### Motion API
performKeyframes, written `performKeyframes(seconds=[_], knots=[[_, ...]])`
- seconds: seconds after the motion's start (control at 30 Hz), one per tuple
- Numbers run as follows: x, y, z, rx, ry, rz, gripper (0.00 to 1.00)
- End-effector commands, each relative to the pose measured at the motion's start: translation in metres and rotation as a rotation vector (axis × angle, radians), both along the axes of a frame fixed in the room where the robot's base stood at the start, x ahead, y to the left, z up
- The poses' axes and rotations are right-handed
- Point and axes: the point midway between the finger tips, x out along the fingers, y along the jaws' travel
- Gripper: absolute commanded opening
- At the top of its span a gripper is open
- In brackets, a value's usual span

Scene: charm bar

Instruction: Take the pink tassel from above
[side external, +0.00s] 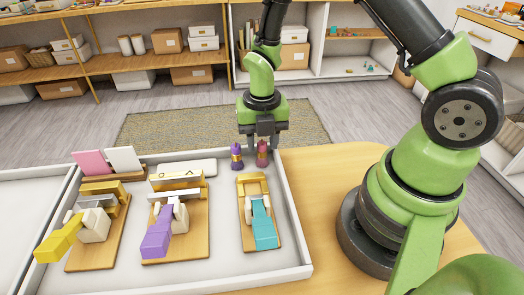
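The pink tassel (262,157), dark pink with a darker top, stands upright near the far right corner of the white tray (292,225). My gripper (265,145) points straight down over it, with its fingers apart around or just behind the tassel's top. I cannot tell whether either finger touches it. A purple tassel (236,158) with a yellow band stands close by on the left, outside the fingers.
Three wooden boards with clamp-like tools stand in the tray, with yellow (58,240), purple (158,236) and teal (263,225) handles. A pink card (92,162) and a white card (123,160) stand at the back left. The wooden table (335,170) is clear right of the tray.

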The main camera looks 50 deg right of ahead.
Motion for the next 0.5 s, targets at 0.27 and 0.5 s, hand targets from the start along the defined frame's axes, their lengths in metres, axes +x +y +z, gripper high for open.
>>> performKeyframes(seconds=[0.27, 0.5], knots=[[0.0001, -0.0001, 0.0003, 0.0, 0.0, 0.0, 0.06], [0.0003, 0.0, 0.0017, 0.0, -0.001, 0.0, 0.05]])
